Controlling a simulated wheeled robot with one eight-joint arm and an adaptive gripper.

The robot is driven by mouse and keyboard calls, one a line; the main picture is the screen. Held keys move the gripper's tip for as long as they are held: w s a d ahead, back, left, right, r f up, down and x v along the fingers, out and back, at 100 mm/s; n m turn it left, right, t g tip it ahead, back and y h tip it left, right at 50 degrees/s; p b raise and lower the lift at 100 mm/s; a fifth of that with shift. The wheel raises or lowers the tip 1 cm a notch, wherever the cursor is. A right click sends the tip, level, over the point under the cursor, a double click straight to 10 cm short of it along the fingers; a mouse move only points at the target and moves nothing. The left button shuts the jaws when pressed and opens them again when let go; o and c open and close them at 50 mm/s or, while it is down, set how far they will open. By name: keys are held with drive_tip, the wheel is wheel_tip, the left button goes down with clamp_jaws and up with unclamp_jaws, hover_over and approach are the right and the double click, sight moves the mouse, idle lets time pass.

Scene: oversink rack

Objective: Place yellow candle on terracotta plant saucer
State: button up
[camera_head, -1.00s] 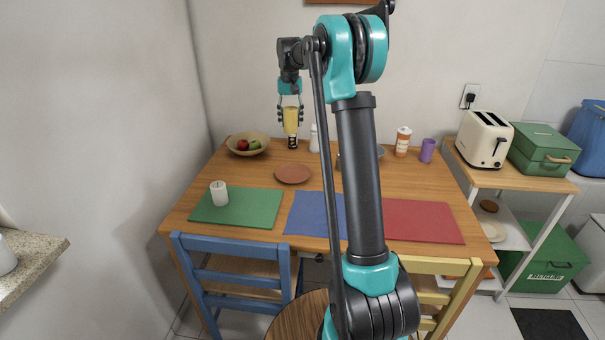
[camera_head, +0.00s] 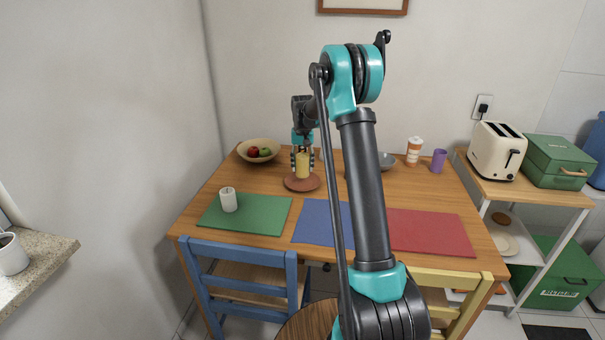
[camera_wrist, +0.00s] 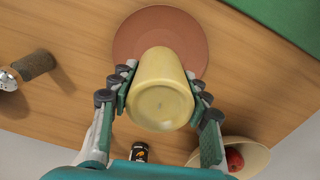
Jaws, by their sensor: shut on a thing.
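The yellow candle (camera_head: 303,166) is upright between the fingers of my gripper (camera_head: 302,162), which is shut on it. In the wrist view the candle (camera_wrist: 160,90) fills the space between the two fingers (camera_wrist: 160,98). The terracotta saucer (camera_head: 290,184) lies on the table directly under the candle in the head view. In the wrist view the saucer (camera_wrist: 140,30) shows beyond the candle, which covers part of it. I cannot tell whether the candle's base touches the saucer.
A bowl with fruit (camera_head: 258,152) stands behind and left of the saucer. A white candle (camera_head: 228,200) stands on the green mat (camera_head: 265,213). A blue mat (camera_head: 315,222) and a red mat (camera_head: 430,230) lie along the front. Bare table (camera_head: 225,180) shows left of the saucer.

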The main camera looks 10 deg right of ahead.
sight(302, 155)
drive_tip(key=shift+f, duration=1.8)
drive_tip(key=shift+f, duration=0.15)
drive_tip(key=o, duration=1.3)
wheel_tip(302, 155, up, 12)
drive_tip(key=shift+r, duration=0.1)
drive_tip(key=s+d+f+t, duration=0.1)
drive_tip(key=s+f, duration=0.2)
drive_tip(key=s, duration=1.1)
drive_tip(key=s+d+f+n+t, duration=0.1)
drive_tip(key=s+f, duration=0.2)
drive_tip(key=s, duration=1.1)
drive_tip(key=s+d+f+t, duration=0.1)
drive_tip(key=s+f, duration=0.3)
drive_tip(key=s, duration=1)
drive_tip(key=shift+s+d+n+t, duration=0.35)
drive_tip(key=shift+n+t, duration=0.05)
drive_tip(key=shift+t, duration=0.2)
